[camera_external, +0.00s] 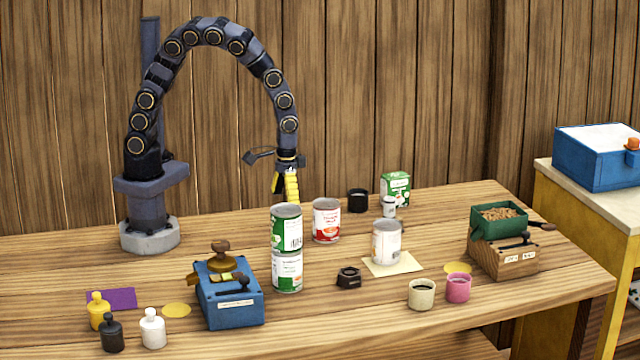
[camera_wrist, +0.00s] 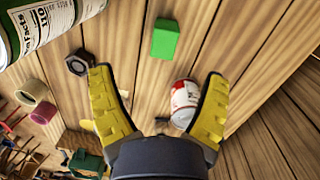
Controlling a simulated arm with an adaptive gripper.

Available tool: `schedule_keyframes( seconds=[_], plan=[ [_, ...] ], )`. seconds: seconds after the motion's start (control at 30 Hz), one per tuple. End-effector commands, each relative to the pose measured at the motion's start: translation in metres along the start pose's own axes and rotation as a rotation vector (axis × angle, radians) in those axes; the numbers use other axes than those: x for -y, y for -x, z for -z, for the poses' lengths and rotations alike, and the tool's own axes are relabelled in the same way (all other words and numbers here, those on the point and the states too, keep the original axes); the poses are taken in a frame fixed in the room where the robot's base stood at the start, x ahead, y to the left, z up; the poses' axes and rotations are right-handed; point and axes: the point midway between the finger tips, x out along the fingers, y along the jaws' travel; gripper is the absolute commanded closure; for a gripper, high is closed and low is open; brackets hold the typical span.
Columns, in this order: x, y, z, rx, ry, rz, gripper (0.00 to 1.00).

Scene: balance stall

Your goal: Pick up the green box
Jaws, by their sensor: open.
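A plain green box (camera_wrist: 164,39) lies on the wooden table in the wrist view, at the top centre, ahead of my fingertips. I cannot make it out in the external view; the stacked cans may hide it. My gripper (camera_external: 286,190) points down above the table, behind the two stacked green-and-white cans. Its yellow fingers are spread wide in the wrist view (camera_wrist: 158,76), with nothing held between them. A red-and-white can (camera_wrist: 185,97) shows near the right finger; it also stands in the external view (camera_external: 326,222).
The upper stacked can (camera_external: 286,228) looms close at the wrist view's upper left (camera_wrist: 38,28). A black hexagonal piece (camera_external: 348,277) lies nearby. A green-and-white carton (camera_external: 395,188) stands at the back, and a green tray (camera_external: 498,222) tops a wooden base at right.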

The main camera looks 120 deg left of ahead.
Motion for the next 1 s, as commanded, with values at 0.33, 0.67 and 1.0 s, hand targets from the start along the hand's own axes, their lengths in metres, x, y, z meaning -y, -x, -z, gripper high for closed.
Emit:
schedule_keyframes(
  seconds=[0.33,0.67,1.0],
  plan=[
    [0.007,-0.034,0.009,-0.068,-0.071,0.060,0.23],
    [0.008,-0.064,0.011,-0.068,-0.069,0.058,0.23],
    [0.008,-0.096,0.011,-0.066,-0.068,0.059,0.23]
  ],
)
